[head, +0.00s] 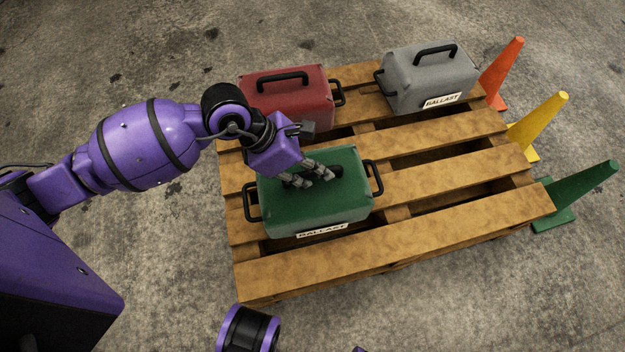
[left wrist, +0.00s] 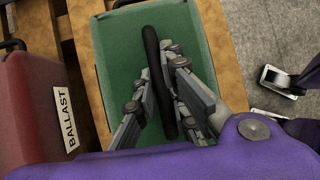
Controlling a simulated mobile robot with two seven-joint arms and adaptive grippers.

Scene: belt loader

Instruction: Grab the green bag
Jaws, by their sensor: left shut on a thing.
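The green bag (head: 330,205) lies on the near left part of the wooden pallet in the head view, with a white BALLAST label on its front side. It also shows in the left wrist view (left wrist: 122,60). My left gripper (head: 322,174) is over the top of the green bag, its fingers on either side of the black top handle (left wrist: 151,50). The fingers are shut on that handle. The bag appears to rest on the slats. Part of the handle is hidden by the fingers. My right gripper is not in view.
A red bag (head: 292,97) and a grey bag (head: 428,78) stand on the pallet (head: 450,205) behind the green one. Orange (head: 500,75), yellow (head: 538,125) and green (head: 580,195) cones stand along the pallet's right side. Bare concrete floor surrounds it.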

